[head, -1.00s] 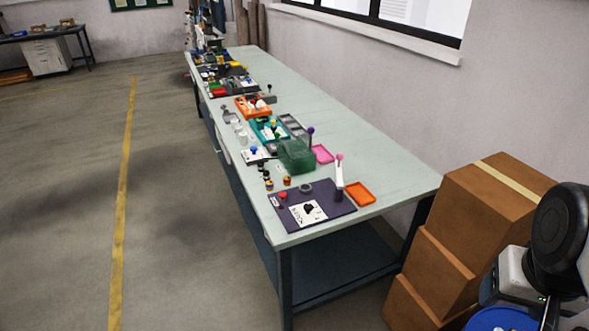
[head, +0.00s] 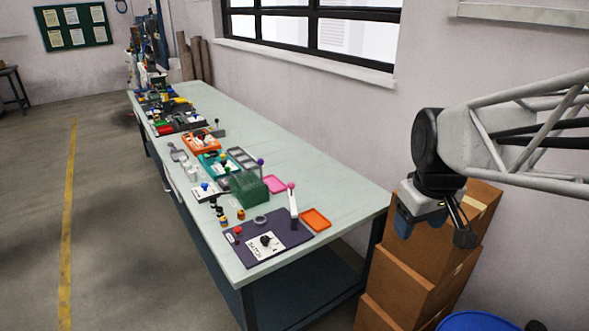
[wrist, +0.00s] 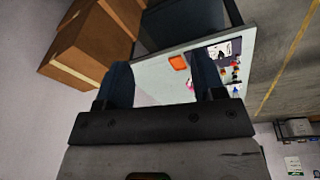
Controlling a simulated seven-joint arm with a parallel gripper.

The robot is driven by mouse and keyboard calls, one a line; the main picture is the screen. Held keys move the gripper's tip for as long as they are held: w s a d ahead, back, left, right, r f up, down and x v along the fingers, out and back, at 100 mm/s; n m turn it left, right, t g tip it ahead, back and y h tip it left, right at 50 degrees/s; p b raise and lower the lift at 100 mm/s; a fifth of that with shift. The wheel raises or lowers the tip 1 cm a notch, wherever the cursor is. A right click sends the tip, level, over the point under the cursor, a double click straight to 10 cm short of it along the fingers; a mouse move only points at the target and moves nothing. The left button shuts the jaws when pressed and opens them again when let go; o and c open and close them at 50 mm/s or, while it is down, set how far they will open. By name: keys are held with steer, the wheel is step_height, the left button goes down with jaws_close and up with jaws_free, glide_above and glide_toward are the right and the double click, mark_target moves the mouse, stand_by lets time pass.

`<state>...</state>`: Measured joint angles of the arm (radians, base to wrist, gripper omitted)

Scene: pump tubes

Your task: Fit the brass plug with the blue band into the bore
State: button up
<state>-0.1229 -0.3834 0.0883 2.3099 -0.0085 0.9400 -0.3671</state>
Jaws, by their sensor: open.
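Several small banded plugs, some brass-yellow (head: 240,214), stand on the bench left of the purple mat (head: 290,236). They are too small to tell which has a blue band. On the mat lies a white card (head: 264,246) with a black part (head: 267,240); I cannot make out the bore. My gripper (head: 434,230) is open and empty, in the air right of the bench, in front of the cardboard boxes. In the wrist view its two dark fingers (wrist: 163,82) are apart, with the bench beyond them.
The orange tray (head: 316,220), green block (head: 248,189) and pink tray (head: 275,184) sit around the mat. Stacked boxes (head: 420,265) stand at the bench's right end.

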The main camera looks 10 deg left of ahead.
steer(key=w+a+f+n, duration=0.1)
steer(key=w+a+n, duration=0.3)
steer(key=w+a, duration=0.3)
steer(key=w+a+n, duration=0.3)
steer(key=w+a, duration=0.2)
steer(key=w, duration=0.4)
steer(key=n+g, duration=0.2)
steer(key=n, duration=1.5)
glide_above(224, 219)
steer(key=f, duration=2.8)
steer(key=shift+d+f, duration=0.15)
steer(key=shift+d, duration=0.15)
steer(key=shift+a+f, duration=0.3)
steer(key=shift+a, duration=0.05)
steer(key=shift+f, duration=1.3)
